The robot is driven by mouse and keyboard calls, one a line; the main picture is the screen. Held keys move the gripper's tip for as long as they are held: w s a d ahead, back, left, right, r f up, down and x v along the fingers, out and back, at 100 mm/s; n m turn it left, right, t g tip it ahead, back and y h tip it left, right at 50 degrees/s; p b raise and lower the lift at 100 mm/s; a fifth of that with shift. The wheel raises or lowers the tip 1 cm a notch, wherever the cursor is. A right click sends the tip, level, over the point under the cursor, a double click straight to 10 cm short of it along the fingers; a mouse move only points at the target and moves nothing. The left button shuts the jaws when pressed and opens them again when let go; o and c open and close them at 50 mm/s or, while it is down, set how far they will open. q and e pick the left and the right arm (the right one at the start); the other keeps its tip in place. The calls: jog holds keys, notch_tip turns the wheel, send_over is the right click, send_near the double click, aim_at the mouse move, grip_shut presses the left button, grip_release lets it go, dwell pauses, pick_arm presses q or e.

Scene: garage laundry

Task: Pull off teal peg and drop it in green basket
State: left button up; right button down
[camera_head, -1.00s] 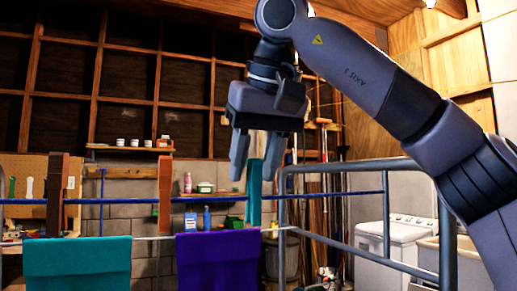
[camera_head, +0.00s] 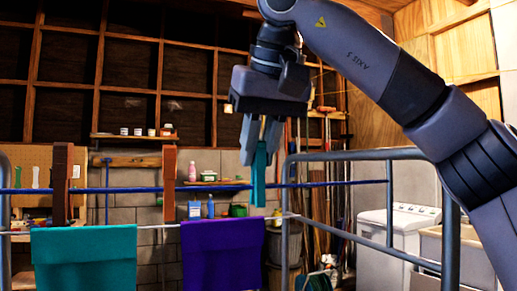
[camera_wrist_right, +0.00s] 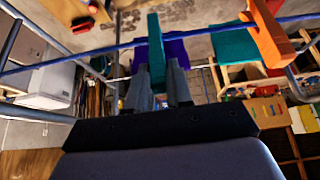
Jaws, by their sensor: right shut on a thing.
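The teal peg (camera_head: 259,178) stands upright at the blue line, right of the purple cloth. My right gripper (camera_head: 260,149) comes down from above and is shut on its upper part. The wrist view shows the teal peg (camera_wrist_right: 156,50) between the two fingers (camera_wrist_right: 161,88), with the blue line crossing at the peg. I cannot tell how firmly the peg sits on the line. I cannot make out a green basket in these views. My left gripper is not in view.
An orange-brown peg (camera_head: 168,183) and a dark brown peg (camera_head: 61,184) stand along the blue line (camera_head: 118,190). A teal cloth (camera_head: 84,258) and a purple cloth (camera_head: 223,255) hang below. A grey metal rail (camera_head: 350,154) runs at the right, before a white washer (camera_head: 398,236).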

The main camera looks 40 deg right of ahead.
jog(key=shift+r, duration=2.55)
jog(key=shift+f, duration=0.1)
dwell(0.4)
